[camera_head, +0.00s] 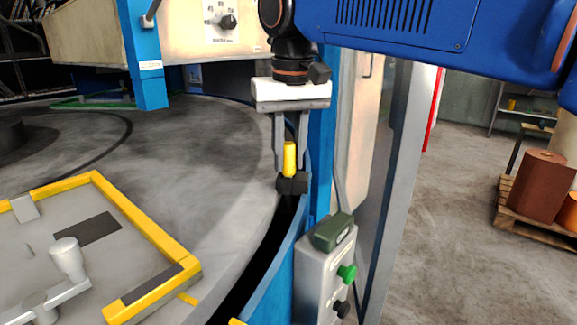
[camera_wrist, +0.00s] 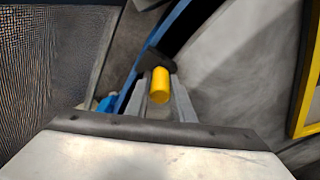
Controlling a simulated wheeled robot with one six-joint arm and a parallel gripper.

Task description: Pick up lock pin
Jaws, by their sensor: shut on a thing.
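The lock pin (camera_head: 289,158) is a short yellow cylinder, upright in the head view. It also shows in the wrist view (camera_wrist: 160,86), between the grey fingers. My gripper (camera_head: 290,165) points straight down and is shut on the pin. A small black block (camera_head: 293,184) is directly below the pin, by the rim of the round grey table; it shows behind the pin in the wrist view (camera_wrist: 154,62). I cannot tell whether the pin's lower end sits in this block.
A yellow-edged frame (camera_head: 150,230) with a grey clamp lies on the round table (camera_head: 190,140) at left. A blue post (camera_head: 321,150) stands close behind my gripper. A control box (camera_head: 328,270) with a green knob is below right. The floor at right is open, with a loaded pallet.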

